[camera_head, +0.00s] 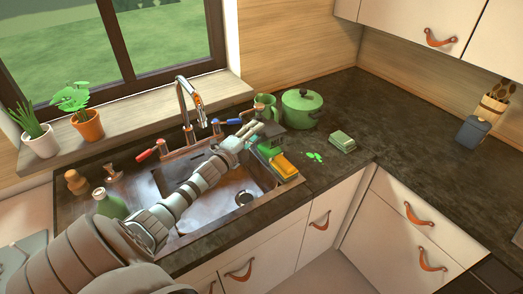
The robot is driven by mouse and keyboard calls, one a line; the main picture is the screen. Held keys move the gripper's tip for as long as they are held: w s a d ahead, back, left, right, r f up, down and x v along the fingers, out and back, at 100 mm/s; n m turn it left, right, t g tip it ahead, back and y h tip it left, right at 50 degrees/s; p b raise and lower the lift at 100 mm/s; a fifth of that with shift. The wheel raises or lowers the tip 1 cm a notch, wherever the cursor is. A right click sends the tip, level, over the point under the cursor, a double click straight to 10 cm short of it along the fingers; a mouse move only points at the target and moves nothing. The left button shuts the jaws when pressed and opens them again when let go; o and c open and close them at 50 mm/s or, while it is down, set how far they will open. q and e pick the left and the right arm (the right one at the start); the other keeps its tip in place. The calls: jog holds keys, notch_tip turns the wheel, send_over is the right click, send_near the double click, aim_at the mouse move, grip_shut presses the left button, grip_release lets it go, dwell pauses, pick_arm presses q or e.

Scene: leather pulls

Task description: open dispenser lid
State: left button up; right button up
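My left gripper (252,131) reaches across the sink from the lower left. Its pale fingertips are beside a small dark green box (271,130) at the sink's right rim, which looks like the dispenser. The fingers look close together, and I cannot tell whether they touch the box. The box's lid is too small and partly covered to read as open or closed. An orange sponge (284,166) lies in front of it. My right gripper is not in view.
A green pot (302,109) and a green mug (265,105) stand behind the box. A pale green block (342,141) and green bits (316,157) lie to its right. The faucet (188,105) rises behind the sink (205,214). The right counter (405,125) is mostly clear.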

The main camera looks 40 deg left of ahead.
pick_arm(q)
jog(key=s+d+f+p, duration=0.15)
jog(key=s+p, duration=0.35)
jog(key=s, duration=0.9)
jog(key=d+f+n+g+h, duration=0.1)
jog(key=d+f, duration=0.1)
jog(key=d, duration=0.2)
jog(key=s+d+f+g+h, duration=0.1)
jog(key=d+f, duration=0.1)
jog(key=d, duration=0.2)
jog(key=s+d+f+n+g+h, duration=0.1)
jog(key=d+f+g, duration=0.1)
jog(key=d+f, duration=0.1)
jog(key=shift+s+d+n, duration=0.1)
jog(key=shift+d+n, duration=0.2)
jog(key=shift+d, duration=0.2)
jog(key=s+d+f+n+g+h, duration=0.1)
jog(key=s+d+f+n+g, duration=0.1)
jog(key=d, duration=0.4)
jog(key=shift+s+d+f+n+g, duration=0.3)
jog(key=shift+s+f+g, duration=0.35)
jog(key=shift+s, duration=0.3)
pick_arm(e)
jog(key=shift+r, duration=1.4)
pick_arm(q)
jog(key=shift+r, duration=0.1)
